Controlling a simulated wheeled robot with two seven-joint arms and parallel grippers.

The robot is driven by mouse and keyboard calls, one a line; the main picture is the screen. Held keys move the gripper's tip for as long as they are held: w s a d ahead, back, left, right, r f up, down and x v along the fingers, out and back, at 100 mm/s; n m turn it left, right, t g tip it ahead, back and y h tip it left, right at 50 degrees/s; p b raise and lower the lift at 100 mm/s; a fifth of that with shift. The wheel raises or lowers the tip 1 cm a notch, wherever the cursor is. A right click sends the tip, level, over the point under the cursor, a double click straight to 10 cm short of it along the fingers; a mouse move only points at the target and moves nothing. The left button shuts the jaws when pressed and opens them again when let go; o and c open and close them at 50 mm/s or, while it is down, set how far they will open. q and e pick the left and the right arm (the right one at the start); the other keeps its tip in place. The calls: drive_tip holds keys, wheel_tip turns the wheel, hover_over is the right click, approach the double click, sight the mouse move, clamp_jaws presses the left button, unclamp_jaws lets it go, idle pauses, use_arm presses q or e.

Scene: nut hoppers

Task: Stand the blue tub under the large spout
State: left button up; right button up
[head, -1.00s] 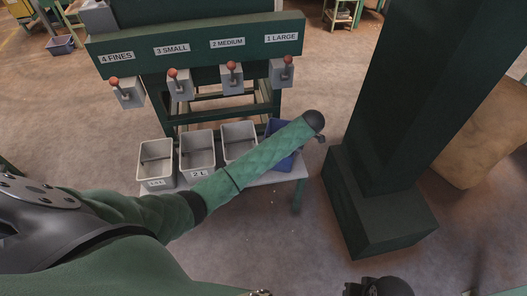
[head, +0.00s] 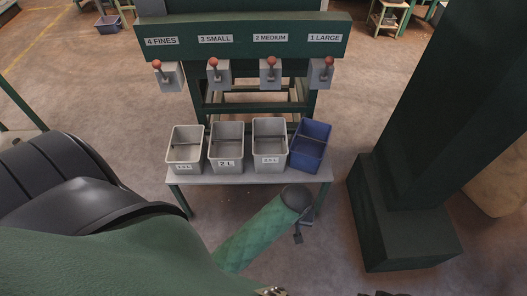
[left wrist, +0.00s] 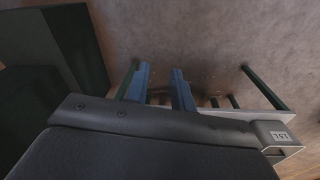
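The blue tub (head: 309,147) stands at the right end of the low bench (head: 245,178), turned slightly relative to the grey tubs. In the head view it lies below the large spout (head: 321,75), marked 1 LARGE, but I cannot tell whether it is exactly under the outlet. My left gripper (head: 303,230) is in front of the bench's right end, apart from the blue tub. In the left wrist view the left gripper's two fingers (left wrist: 160,88) are apart with nothing between them. My right gripper is not clearly in view.
Several grey tubs, one marked 2 L (head: 227,147), stand left of the blue tub. A dark green column (head: 405,225) stands on the right. The other spouts (head: 218,75) have red-knobbed levers. Floor in front of the bench is open.

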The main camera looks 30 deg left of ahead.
use_arm(q)
drive_tip(key=s+a+r+m, duration=0.1)
drive_tip(key=s+r+m, duration=0.2)
drive_tip(key=s, duration=0.3)
drive_tip(key=s+a+r+m+t, duration=0.1)
drive_tip(key=s+a+r+m, duration=0.1)
drive_tip(key=s, duration=0.5)
wheel_tip(320, 180, up, 2)
drive_tip(key=shift+s+a+r+m+h, duration=0.15)
drive_tip(key=shift+a+m+h, duration=0.2)
drive_tip(key=shift+m, duration=0.25)
drive_tip(key=shift+d, duration=0.1)
